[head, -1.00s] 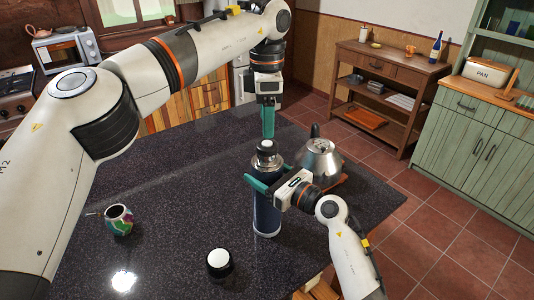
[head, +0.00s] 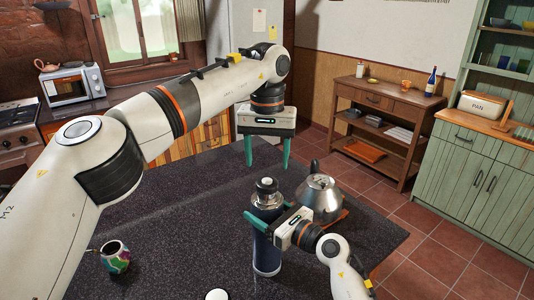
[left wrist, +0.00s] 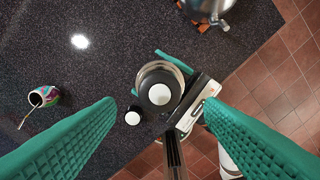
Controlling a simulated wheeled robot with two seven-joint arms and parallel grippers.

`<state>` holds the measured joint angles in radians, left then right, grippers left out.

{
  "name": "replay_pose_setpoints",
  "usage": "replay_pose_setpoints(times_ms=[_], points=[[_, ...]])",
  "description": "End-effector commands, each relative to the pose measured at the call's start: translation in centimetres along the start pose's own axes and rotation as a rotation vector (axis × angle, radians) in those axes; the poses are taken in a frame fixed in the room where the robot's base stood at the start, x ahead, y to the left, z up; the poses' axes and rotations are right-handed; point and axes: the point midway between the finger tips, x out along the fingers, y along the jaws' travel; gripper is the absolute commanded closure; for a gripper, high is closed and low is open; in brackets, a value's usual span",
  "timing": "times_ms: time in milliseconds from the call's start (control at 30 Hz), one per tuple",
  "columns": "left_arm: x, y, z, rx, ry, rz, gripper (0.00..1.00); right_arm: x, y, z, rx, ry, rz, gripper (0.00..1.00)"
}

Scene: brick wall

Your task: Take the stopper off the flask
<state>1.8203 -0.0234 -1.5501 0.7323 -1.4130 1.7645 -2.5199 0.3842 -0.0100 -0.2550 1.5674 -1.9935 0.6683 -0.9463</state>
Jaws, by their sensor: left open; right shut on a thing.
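The flask (head: 267,250) is a tall dark blue bottle with a steel neck, upright on the dark speckled counter. The stopper (head: 267,185), dark with a pale round top, sits in its mouth; it also shows in the left wrist view (left wrist: 159,94). My right gripper (head: 262,215) is shut around the flask's upper body from the right. My left gripper (head: 268,164) is open and empty, pointing down above the stopper, with its fingers apart on either side. In the left wrist view the stopper lies between the two green fingers (left wrist: 163,120), below them and not touched.
A steel kettle (head: 320,197) stands close behind and right of the flask. A black cap with a white top (head: 217,295) is at the head view's lower edge. A colourful cup with a metal straw (head: 115,258) stands at the left. The counter between them is clear.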

Motion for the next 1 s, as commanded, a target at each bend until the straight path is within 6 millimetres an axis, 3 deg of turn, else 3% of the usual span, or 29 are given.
replay_pose_setpoints(times_ms=[500, 900, 1000], points=[[7.0, 0.1, 0.0, 0.005, 0.002, 0.001, 0.37, 0.0, 0.0, 0.1, 0.001, -0.003, -0.001, 0.94], [7.8, 0.1, 0.0, 0.005, 0.000, 0.000, 0.37, 0.0, 0.0, 0.2, 0.001, -0.003, -0.001, 0.94], [7.8, 0.1, 0.0, 0.005, 0.001, 0.000, 0.52, 0.0, 0.0, 0.2, 0.001, -0.003, -0.001, 0.94]])
